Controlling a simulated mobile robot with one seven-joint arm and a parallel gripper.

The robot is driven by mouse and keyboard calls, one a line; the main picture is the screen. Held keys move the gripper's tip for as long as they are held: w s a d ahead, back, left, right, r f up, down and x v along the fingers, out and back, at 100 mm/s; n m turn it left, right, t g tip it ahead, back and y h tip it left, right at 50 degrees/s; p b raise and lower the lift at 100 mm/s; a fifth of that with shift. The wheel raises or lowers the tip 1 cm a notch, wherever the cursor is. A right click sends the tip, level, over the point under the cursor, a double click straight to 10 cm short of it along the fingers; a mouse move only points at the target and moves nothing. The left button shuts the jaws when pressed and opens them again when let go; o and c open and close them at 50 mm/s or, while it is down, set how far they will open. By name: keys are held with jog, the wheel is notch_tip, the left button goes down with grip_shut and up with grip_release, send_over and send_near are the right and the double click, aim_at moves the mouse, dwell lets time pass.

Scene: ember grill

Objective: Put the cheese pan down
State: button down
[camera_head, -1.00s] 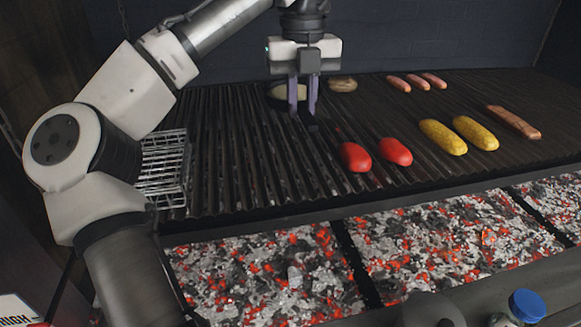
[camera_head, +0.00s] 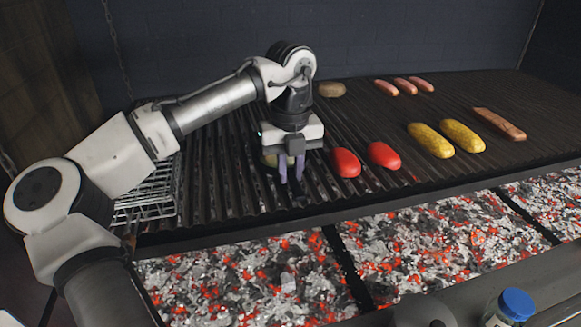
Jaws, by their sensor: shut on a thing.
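My gripper (camera_head: 291,180) points down over the front-left part of the grill, just left of the red peppers. It is shut on the cheese pan (camera_head: 270,160), with a dark part of it low between the purple-grey fingers. A pale yellowish patch of the pan's contents shows behind and left of the fingers. The rest of the pan is hidden by the gripper or blends with the dark bars. I cannot tell whether the pan touches the grill grate (camera_head: 225,185).
Two red peppers (camera_head: 345,163) lie close right of my gripper. Further right are two yellow corn cobs (camera_head: 430,140), a long sausage (camera_head: 498,123) and several small sausages (camera_head: 404,86). A round brown item (camera_head: 332,89) lies behind. A wire rack (camera_head: 155,193) stands left. Glowing coals (camera_head: 240,275) lie in front.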

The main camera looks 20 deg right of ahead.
aim_at(290, 173)
jog(key=c, duration=1.8)
grip_release()
jog(key=shift+f, duration=0.15)
jog(key=o, duration=0.5)
notch_tip(290, 173, up, 12)
jog(key=shift+r+b, duration=0.2)
jog(key=shift+b, duration=0.1)
